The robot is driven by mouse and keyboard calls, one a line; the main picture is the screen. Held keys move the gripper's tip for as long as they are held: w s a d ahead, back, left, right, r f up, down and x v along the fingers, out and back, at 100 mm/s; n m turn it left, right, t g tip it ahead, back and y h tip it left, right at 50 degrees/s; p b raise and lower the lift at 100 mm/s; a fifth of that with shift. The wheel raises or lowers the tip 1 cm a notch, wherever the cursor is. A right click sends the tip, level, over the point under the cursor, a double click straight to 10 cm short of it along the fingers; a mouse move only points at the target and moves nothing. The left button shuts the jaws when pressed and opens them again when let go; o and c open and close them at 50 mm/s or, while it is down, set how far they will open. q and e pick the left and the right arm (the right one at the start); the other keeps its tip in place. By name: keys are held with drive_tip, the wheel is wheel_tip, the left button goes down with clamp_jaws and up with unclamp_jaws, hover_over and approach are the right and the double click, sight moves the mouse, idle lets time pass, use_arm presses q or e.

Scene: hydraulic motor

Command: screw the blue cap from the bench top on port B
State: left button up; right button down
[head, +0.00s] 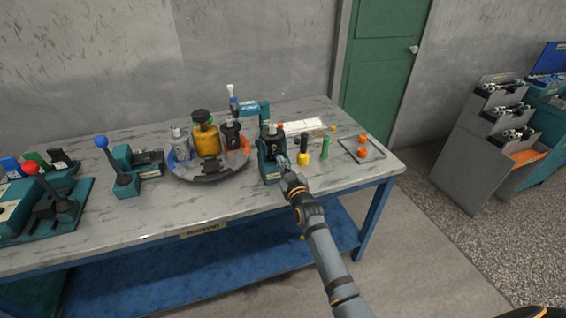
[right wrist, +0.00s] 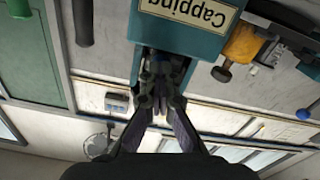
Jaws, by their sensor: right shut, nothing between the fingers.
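A black motor body (head: 272,134) with a light metal top stands in the teal capping stand (head: 263,172), which is marked "Capping" in the right wrist view (right wrist: 187,25). My right gripper (head: 283,162) is shut and empty, directly in front of the stand. In the right wrist view its fingertips (right wrist: 160,88) are at the stand's dark opening; whether they touch anything is unclear. Port B cannot be made out. I cannot identify a loose blue cap on the bench top (head: 225,205).
A round turntable (head: 210,174) with an amber jar (head: 206,139) stands left of the stand. Right are a yellow cylinder (head: 303,159), a green cylinder (head: 326,149) and a tray (head: 376,156) with orange pieces. A blue-knobbed lever (head: 101,142) stands farther left. The front right bench is clear.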

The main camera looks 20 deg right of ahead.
drive_tip(key=shift+w+r, duration=0.1)
drive_tip(key=shift+r, duration=0.2)
drive_tip(key=shift+r+m+p, duration=0.2)
drive_tip(key=shift+m+p, duration=0.45)
drive_tip(key=shift+m, duration=0.25)
drive_tip(key=m, duration=0.2)
drive_tip(key=shift+f+m, duration=0.2)
drive_tip(key=shift+m, duration=0.2)
drive_tip(key=c, duration=1.5)
unclamp_jaws()
drive_tip(key=shift+w, duration=0.1)
drive_tip(key=shift+o, duration=0.3)
drive_tip(key=shift+w+f, duration=0.15)
drive_tip(key=shift+f, duration=0.1)
drive_tip(key=shift+s+f, duration=0.2)
drive_tip(key=shift+f, duration=0.1)
